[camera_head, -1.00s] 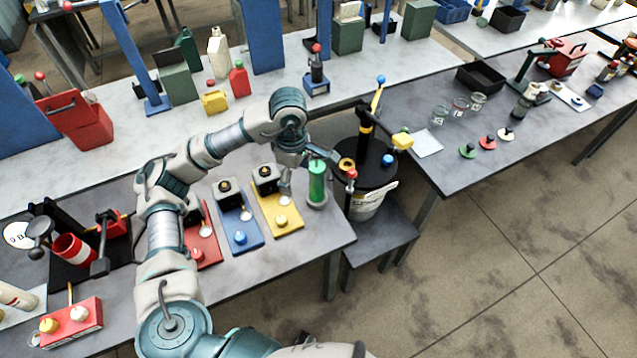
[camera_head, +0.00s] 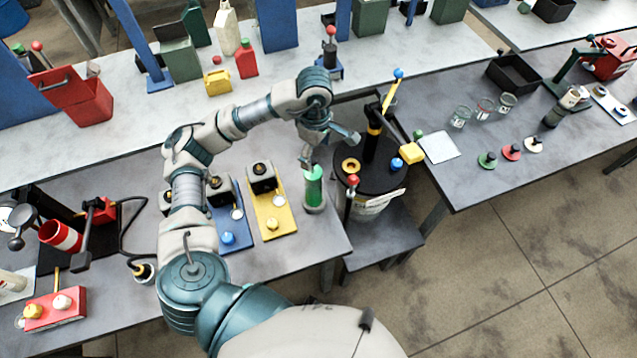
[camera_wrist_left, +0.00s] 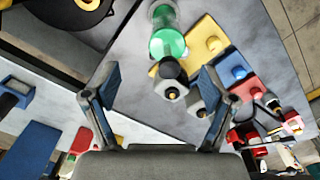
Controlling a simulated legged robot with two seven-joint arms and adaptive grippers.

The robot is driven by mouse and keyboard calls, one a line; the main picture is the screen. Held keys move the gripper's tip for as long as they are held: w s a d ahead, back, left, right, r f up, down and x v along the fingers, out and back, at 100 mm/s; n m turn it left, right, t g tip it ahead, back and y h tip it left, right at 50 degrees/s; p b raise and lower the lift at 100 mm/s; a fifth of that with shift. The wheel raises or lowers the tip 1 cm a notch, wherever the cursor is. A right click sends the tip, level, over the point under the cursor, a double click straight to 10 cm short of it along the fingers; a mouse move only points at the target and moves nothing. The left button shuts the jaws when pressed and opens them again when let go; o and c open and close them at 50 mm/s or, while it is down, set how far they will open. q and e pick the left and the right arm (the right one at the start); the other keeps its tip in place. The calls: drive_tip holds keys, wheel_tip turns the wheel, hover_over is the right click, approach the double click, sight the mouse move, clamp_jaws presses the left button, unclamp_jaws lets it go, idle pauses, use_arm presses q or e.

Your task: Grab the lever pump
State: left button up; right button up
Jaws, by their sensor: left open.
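A lever pump with a black column (camera_head: 372,140), a yellow lever and a blue knob stands on the black-lidded drum (camera_head: 381,205). A red-knobbed part hangs at the drum's near left side. My left gripper (camera_head: 328,148) is open and empty, just left of the pump column and above the green cylinder (camera_head: 314,187). It appears apart from the pump. In the left wrist view its two fingers (camera_wrist_left: 158,75) are spread, with the green cylinder (camera_wrist_left: 167,42) beyond them. Part of the drum lid (camera_wrist_left: 70,15) shows at upper left. My right gripper is not in view.
Yellow (camera_head: 271,215) and blue (camera_head: 229,232) plates with black blocks lie left of the green cylinder. A yellow block (camera_head: 411,153) is right of the pump. Glass jars and a black tray (camera_head: 513,74) are on the right table. A long back table (camera_head: 110,130) lies behind my arm.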

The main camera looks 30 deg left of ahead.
sight(312, 170)
use_arm(q)
drive_tip(key=f, duration=0.6)
drive_tip(key=shift+s+a, duration=0.3)
drive_tip(key=shift+a, duration=0.1)
wheel_tip(312, 170, down, 3)
drive_tip(key=shift+a+f+p, duration=0.15)
drive_tip(key=shift+f+p, duration=0.05)
drive_tip(key=shift+p, duration=0.3)
drive_tip(key=f, duration=0.1)
drive_tip(key=d+f+p, duration=0.1)
drive_tip(key=f, duration=0.1)
drive_tip(key=shift+s+f, duration=0.2)
drive_tip(key=shift+a+f, duration=0.1)
drive_tip(key=shift+f, duration=0.2)
drive_tip(key=shift+a, duration=0.25)
drive_tip(key=c, duration=1)
clamp_jaws()
drive_tip(key=shift+d, duration=0.1)
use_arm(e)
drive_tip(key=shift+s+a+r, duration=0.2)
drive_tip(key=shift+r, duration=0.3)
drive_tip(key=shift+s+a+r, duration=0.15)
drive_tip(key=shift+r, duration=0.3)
use_arm(q)
drive_tip(key=shift+w, duration=0.1)
